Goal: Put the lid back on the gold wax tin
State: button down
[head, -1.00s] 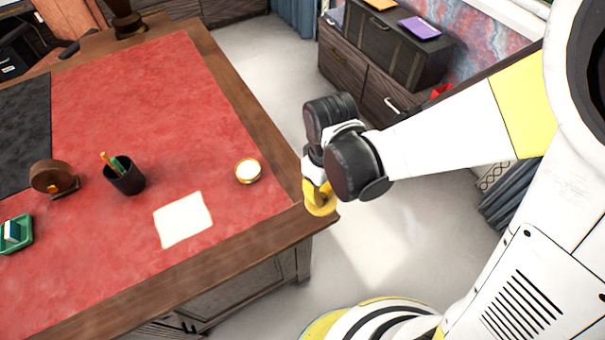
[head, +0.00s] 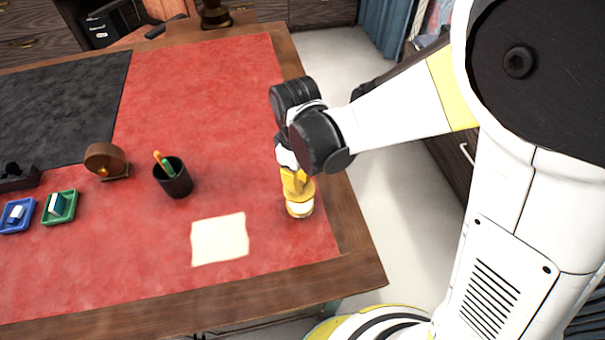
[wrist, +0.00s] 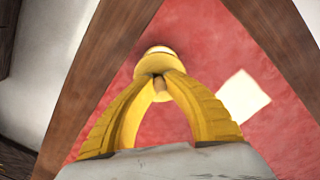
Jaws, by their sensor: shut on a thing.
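The gold wax tin (head: 299,210) stands on the red leather near the desk's right side, its pale wax showing at the front in the head view. My gripper (head: 296,182) is directly above it, pointing down, its yellow fingers shut on the gold lid (head: 300,195). In the wrist view the fingertips (wrist: 160,76) meet at the lid (wrist: 155,64), and the tin's pale top (wrist: 159,49) shows just past it. The lid and fingers hide part of the tin. I cannot tell whether lid and tin touch.
A cream paper sheet (head: 219,238) lies left of the tin. A black pencil cup (head: 173,178) stands farther left, with a green tray (head: 60,208) and a blue tray (head: 17,216) beyond. The wooden desk edge (head: 358,233) is close on the right. Red leather around the tin is clear.

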jog(key=shift+f+b, duration=2.25)
jog(key=shift+f, duration=0.75)
jog(key=shift+f+b, duration=0.15)
jog(key=shift+b, duration=0.25)
jog(key=c, duration=0.9)
grip_release()
jog(key=shift+r+p, duration=2.7)
jog(key=shift+r, duration=0.85)
